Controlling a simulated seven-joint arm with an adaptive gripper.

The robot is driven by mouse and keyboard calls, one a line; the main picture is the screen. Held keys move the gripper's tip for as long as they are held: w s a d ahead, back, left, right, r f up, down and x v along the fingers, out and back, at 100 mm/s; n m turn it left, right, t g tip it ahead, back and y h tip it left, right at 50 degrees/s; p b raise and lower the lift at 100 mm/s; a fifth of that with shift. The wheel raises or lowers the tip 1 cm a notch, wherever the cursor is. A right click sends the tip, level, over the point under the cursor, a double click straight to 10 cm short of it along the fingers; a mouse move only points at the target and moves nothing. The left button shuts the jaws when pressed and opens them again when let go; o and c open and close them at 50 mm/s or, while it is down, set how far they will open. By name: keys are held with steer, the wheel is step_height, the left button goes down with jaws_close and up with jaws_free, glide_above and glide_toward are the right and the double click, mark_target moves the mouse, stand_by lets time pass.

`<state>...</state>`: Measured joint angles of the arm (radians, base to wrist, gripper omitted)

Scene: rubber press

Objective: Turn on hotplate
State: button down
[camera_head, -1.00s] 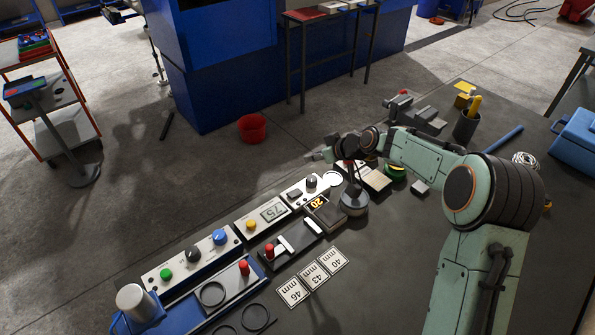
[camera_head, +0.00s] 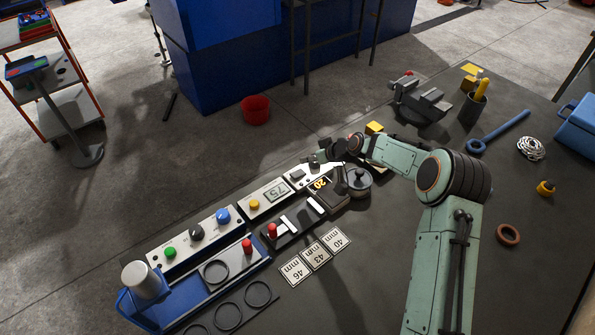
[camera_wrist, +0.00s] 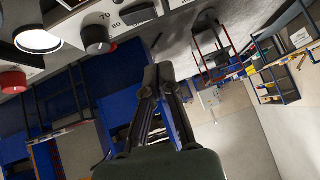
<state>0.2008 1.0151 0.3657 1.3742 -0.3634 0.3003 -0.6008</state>
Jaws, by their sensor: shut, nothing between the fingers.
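A pale control panel (camera_head: 297,187) at the table's far edge carries a black rocker switch (camera_head: 297,175). In the wrist view this panel fills the top left, with a glowing white lamp (camera_wrist: 38,41), a black knob (camera_wrist: 97,39) and the rocker switch (camera_wrist: 138,12). A dark box with a yellow "20" display (camera_head: 320,184) stands in front of it, beside a grey lidded pot (camera_head: 358,181). Which unit is the hotplate is not labelled. My gripper (camera_head: 314,157) is shut and empty at the panel, partly hiding it. In the wrist view its fingertips (camera_wrist: 158,72) appear right of the knob; contact is unclear.
To the left stand a panel with a "75" display (camera_head: 277,193), a lever unit (camera_head: 292,222) and a blue press fixture (camera_head: 185,300). Label cards (camera_head: 317,256) lie in front. A vise (camera_head: 420,100) stands far right. The table's right middle is mostly clear.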

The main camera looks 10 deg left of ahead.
mark_target(293, 175)
steer(key=x, duration=0.4)
step_height(293, 175, down, 3)
steer(key=shift+s+a+r, duration=0.15)
steer(key=shift+r, duration=0.1)
steer(key=shift+a+f, duration=0.1)
steer(key=shift+f, duration=0.65)
steer(key=shift+s, duration=0.1)
steer(key=shift+s+a+f, duration=0.1)
steer(key=shift+a+f, duration=0.05)
steer(key=shift+f, duration=0.25)
steer(key=shift+w+d+r, duration=0.3)
steer(key=shift+w+d, duration=0.25)
steer(key=shift+d, duration=0.05)
